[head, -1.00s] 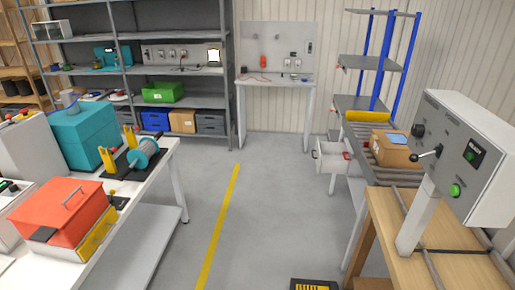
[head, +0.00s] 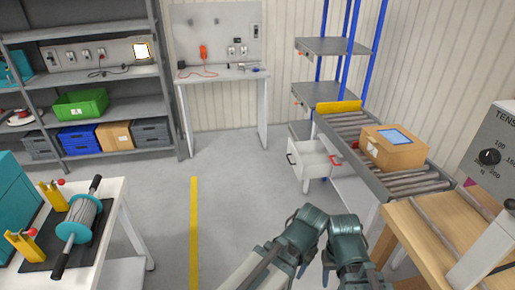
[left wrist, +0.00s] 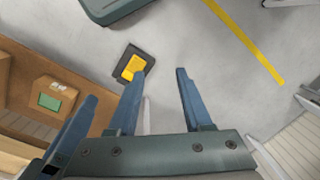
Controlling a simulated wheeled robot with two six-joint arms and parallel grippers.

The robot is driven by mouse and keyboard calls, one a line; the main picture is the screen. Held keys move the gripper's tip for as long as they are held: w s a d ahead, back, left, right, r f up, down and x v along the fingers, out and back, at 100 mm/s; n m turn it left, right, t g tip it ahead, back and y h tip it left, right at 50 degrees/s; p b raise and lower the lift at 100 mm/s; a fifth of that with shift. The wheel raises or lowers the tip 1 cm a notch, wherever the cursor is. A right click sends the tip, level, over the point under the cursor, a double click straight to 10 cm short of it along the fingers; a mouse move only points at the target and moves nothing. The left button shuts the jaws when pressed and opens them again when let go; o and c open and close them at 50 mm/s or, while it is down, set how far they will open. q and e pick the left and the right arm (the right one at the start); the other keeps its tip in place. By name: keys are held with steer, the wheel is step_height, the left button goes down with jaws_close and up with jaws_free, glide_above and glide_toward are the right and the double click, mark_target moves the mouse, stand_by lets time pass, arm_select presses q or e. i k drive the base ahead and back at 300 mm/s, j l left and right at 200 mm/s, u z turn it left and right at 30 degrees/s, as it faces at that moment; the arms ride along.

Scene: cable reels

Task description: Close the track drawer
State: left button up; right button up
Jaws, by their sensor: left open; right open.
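The white track drawer (head: 318,164) is open below the roller track in the head view. It juts out to the left, with a dark handle on its front and a red-handled item at its right edge. My right gripper (head: 350,265) is at the bottom of the head view, in front of the drawer and apart from it. Its fingers are open but show poorly. The drawer cannot be made out in the left wrist view.
The roller track (head: 360,130) carries a cardboard box (head: 393,150) above the drawer. A wooden bench (head: 425,235) stands to the right. A white table (head: 110,215) with a cable reel (head: 78,222) is at left. Grey floor with a yellow line (head: 194,230) lies between.

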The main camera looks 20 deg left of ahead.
mark_target(308, 159)
steer(key=i+j, duration=0.1)
steer(key=j, duration=0.2)
steer(key=i+j, duration=0.15)
steer(key=j, duration=0.2)
steer(key=i+j, duration=0.1)
steer(key=j, duration=0.2)
steer(key=i+j, duration=0.1)
steer(key=j, duration=0.25)
steer(key=i+j, duration=0.25)
steer(key=i, duration=0.15)
steer(key=i+j, duration=0.25)
steer(key=i, duration=0.2)
steer(key=i+j, duration=0.25)
steer(key=i, duration=0.15)
steer(key=z, duration=1.25)
